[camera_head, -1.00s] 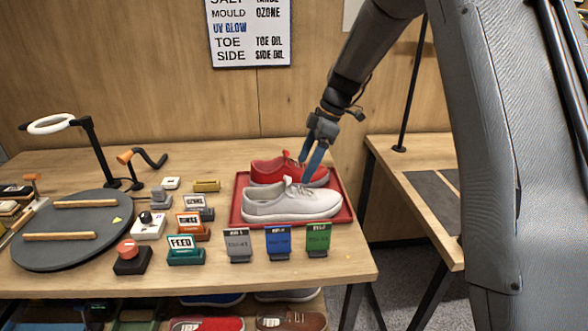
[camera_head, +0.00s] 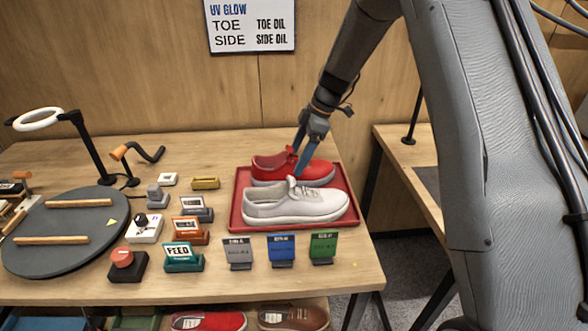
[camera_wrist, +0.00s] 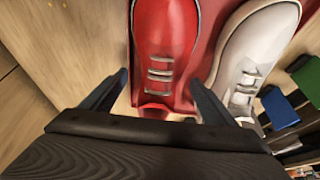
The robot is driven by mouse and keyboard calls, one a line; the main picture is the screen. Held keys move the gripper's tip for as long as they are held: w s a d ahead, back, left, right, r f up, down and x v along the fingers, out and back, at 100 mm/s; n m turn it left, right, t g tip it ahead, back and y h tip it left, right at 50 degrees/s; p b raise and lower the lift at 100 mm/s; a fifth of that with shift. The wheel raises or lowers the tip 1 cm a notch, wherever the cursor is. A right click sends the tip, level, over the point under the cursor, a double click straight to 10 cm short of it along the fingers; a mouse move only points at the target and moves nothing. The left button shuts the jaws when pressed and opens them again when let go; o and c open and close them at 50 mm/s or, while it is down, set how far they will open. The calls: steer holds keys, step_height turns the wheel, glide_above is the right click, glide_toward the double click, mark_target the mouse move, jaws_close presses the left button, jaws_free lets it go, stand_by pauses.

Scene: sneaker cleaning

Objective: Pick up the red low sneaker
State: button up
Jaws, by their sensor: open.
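The red low sneaker (camera_head: 272,167) lies on the red tray (camera_head: 237,215), behind the white sneaker (camera_head: 295,205). My gripper (camera_head: 300,163) is at the red sneaker, pointing down, with its blue fingers apart, one on the far side and one on the near side. In the wrist view the red sneaker (camera_wrist: 165,40) lies lengthwise ahead between the two open fingers of my gripper (camera_wrist: 160,85). The white sneaker (camera_wrist: 258,45) is close beside the right finger. I cannot tell whether either finger touches a shoe.
Grey, blue and green tags (camera_head: 281,250) stand in front of the tray. A dark round turntable (camera_head: 70,230), a ring lamp (camera_head: 38,118) and several labelled blocks (camera_head: 183,257) fill the left side. The wall is close behind the table.

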steer(key=shift+p+x, duration=0.4)
steer(key=shift+x, duration=1.05)
steer(key=shift+a, duration=0.1)
steer(key=shift+c, duration=0.3)
steer(key=c, duration=1.1)
steer(key=shift+r, duration=0.1)
steer(key=shift+c, duration=1.3)
steer(key=shift+r, duration=0.1)
